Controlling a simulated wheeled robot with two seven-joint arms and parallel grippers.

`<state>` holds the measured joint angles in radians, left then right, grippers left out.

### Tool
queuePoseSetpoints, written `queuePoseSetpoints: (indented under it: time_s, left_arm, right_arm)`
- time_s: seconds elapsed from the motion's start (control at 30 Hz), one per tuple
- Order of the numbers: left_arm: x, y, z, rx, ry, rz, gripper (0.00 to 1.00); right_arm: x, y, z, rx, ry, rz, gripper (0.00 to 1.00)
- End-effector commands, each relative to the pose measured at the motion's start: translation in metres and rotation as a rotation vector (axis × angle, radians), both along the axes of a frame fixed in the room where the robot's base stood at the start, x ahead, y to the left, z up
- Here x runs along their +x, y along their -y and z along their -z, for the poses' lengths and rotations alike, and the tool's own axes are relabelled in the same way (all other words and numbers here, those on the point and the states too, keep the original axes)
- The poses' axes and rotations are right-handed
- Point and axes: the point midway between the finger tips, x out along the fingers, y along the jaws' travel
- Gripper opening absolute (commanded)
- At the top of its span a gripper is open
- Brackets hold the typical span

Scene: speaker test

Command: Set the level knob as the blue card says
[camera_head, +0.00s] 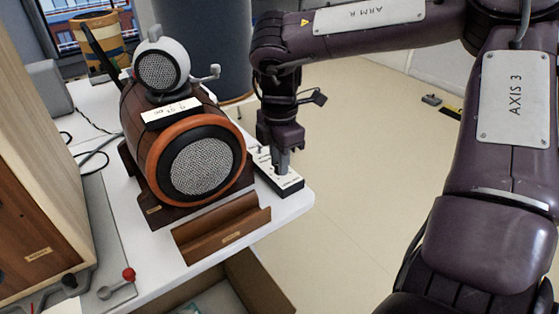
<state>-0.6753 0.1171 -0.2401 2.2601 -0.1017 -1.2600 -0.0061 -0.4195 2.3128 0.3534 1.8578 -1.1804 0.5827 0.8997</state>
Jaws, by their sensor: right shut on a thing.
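A small control box (291,185) with a white top and black sides lies at the right edge of the white table, beside the speaker. My right gripper (283,168) points down onto this box. Its fingers are shut on what appears to be the level knob, which they hide. I cannot read the box's markings or the knob's setting. I see no blue card in this view. A brown wooden holder (222,228) with a sloped front stands before the speaker and looks empty. My left gripper is out of view.
A barrel-shaped wooden speaker (200,165) with a smaller white speaker (158,68) on top stands left of my right gripper. A wooden cabinet (35,190) and a red-knobbed lever (128,274) are at left. An open carton (255,283) is below the table (293,205).

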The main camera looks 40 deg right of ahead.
Motion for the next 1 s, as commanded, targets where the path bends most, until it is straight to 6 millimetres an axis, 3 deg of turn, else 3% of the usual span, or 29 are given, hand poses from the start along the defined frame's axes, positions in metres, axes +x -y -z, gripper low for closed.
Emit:
queuePoseSetpoints:
  time_s: [0.5,1.0]
  left_arm:
    - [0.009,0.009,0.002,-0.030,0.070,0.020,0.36]
    - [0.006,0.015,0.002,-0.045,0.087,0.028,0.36]
  right_arm:
    - [0.001,0.001,0.000,-0.002,0.003,0.409,0.00]
    - [0.001,0.001,-0.001,-0.002,0.003,0.538,0.00]
